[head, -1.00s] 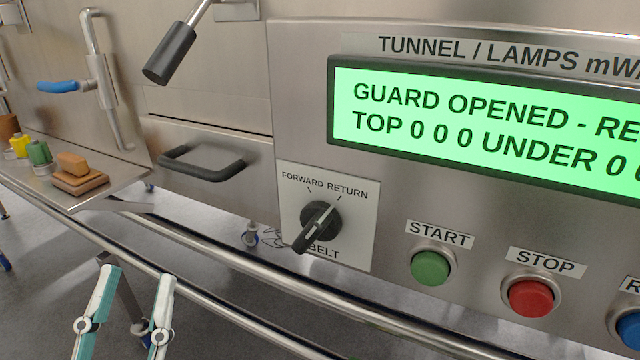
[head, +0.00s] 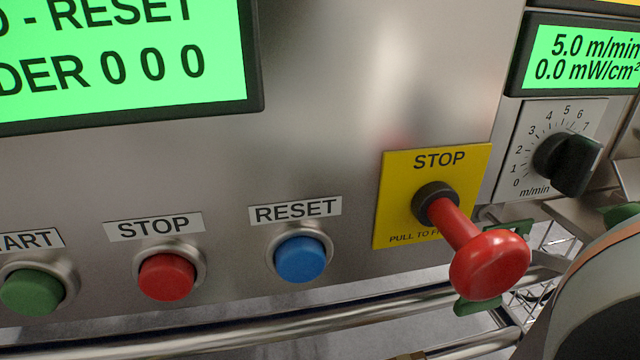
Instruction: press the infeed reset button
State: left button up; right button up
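The blue reset button (head: 300,259) sits in a metal ring on the steel panel, under a white label reading RESET (head: 295,210). It faces me unobstructed, with nothing touching it. No gripper can be made out in the head view now, so how either one stands is not shown. The green display (head: 110,60) above left reads in part "RESET" and "DER 0 0 0", cut off at the left.
Left of the reset button are a red stop button (head: 166,277) and a green start button (head: 33,291). At right, a red pull knob (head: 490,264) sticks out from a yellow STOP plate (head: 398,198). A speed dial (head: 567,162) lies beyond. A steel rail (head: 250,333) runs below.

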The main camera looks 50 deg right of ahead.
aim_at(299, 259)
jog(key=k+j+z, duration=0.15)
jog(key=z, duration=0.2)
jog(key=k+z, duration=0.3)
jog(key=i+z, duration=0.1)
jog(key=i, duration=0.3)
